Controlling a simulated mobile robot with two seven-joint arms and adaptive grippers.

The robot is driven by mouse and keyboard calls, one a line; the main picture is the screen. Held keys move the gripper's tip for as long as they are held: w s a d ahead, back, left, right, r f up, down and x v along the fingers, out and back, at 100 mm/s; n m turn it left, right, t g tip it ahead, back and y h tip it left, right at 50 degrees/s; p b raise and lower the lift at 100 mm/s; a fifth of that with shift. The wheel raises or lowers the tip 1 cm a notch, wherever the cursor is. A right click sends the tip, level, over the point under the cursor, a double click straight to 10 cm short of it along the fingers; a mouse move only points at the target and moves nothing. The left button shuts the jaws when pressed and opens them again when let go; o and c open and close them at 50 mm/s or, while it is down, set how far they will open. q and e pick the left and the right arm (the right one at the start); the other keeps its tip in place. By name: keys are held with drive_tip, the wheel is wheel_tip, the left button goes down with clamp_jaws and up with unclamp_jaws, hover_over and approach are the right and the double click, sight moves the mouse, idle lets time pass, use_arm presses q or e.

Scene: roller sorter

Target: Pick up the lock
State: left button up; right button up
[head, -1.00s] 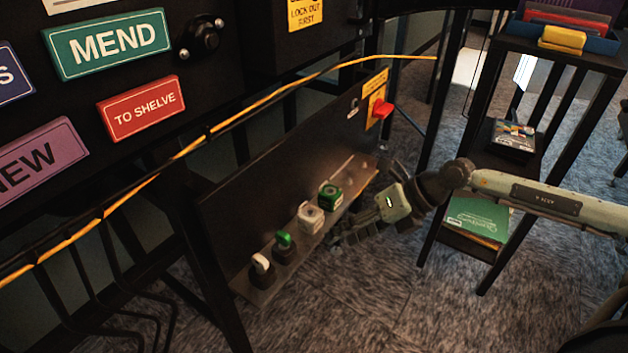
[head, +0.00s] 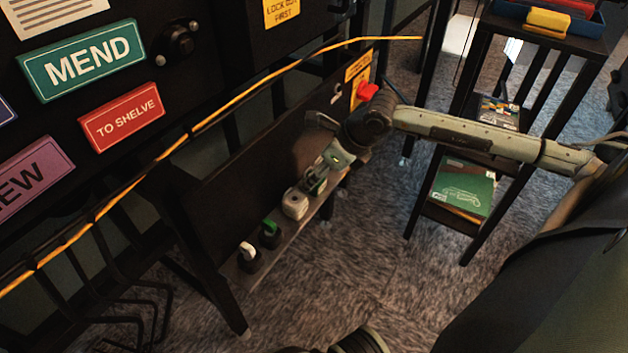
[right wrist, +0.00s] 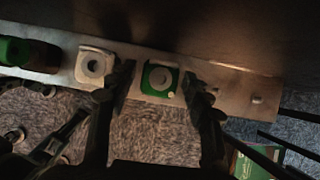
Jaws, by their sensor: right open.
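Several small items stand in a row on a narrow ledge (head: 243,277); which one is the lock is not clear. From the left they are a black item with a white loop-like top (head: 247,250), a black item with a green top (head: 269,230), a white block (head: 295,203) and a green block. The green block (right wrist: 158,80), with a pale round top, shows in the right wrist view; my gripper mostly hides it in the head view. My right gripper (head: 315,182) is open above it, fingers on either side. The white block (right wrist: 96,64) is just outside the left finger. My left gripper is not visible.
A dark back panel (head: 250,175) rises behind the ledge, with a red switch (head: 367,91) at its upper right. A yellow cable (head: 215,113) crosses above. A black shelf stand (head: 478,160) is to the right. Carpet lies free in front.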

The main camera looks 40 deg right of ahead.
drive_tip(key=shift+w+a+f, duration=0.1)
drive_tip(key=shift+w+f, duration=0.25)
drive_tip(key=shift+f, duration=0.3)
drive_tip(key=shift+c, duration=0.6)
